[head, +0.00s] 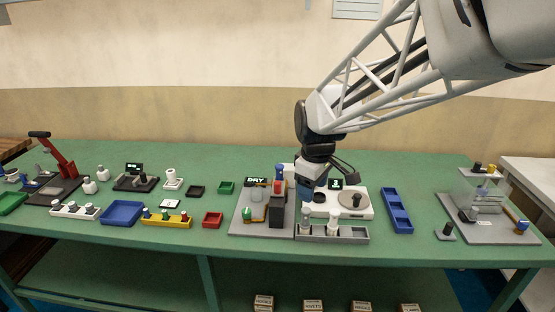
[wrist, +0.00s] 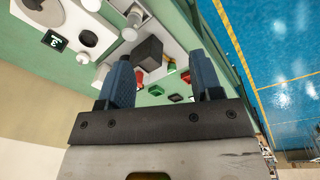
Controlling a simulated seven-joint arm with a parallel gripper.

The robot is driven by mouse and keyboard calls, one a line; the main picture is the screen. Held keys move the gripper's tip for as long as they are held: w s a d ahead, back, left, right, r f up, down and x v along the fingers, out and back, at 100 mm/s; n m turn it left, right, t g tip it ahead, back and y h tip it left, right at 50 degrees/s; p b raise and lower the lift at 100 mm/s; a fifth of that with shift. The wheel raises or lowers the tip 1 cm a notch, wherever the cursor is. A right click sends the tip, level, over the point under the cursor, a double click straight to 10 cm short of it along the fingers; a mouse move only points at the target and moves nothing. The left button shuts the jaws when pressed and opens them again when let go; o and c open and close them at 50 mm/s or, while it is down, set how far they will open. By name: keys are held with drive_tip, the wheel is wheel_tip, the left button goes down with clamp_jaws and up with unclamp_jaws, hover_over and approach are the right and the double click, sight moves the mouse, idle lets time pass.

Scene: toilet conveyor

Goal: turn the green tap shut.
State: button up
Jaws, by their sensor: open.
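My gripper (head: 306,190) is open and empty. Its blue fingers stand apart in the wrist view (wrist: 162,72). A small green part (head: 247,214), which looks like the green tap, sits at the front left of that station, left of a dark block (head: 277,212).
A grey rack (head: 345,237) with white cylinders stands below my gripper. A white machine with a round dial (head: 353,200) is to the right, then a blue tray (head: 397,211). A red tray (head: 213,219) lies left of the station.

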drive_tip(key=w+a+f+n, duration=0.5)
drive_tip(key=w+a+f, duration=0.1)
drive_tip(key=w+a, duration=0.35)
drive_tip(key=n+g, duration=0.1)
drive_tip(key=n, duration=0.3)
hover_over(246, 211)
wheel_tip(246, 211, down, 7)
drive_tip(key=shift+w+r, duration=0.1)
drive_tip(key=shift+f, duration=3.95)
drive_tip(key=c, duration=0.9)
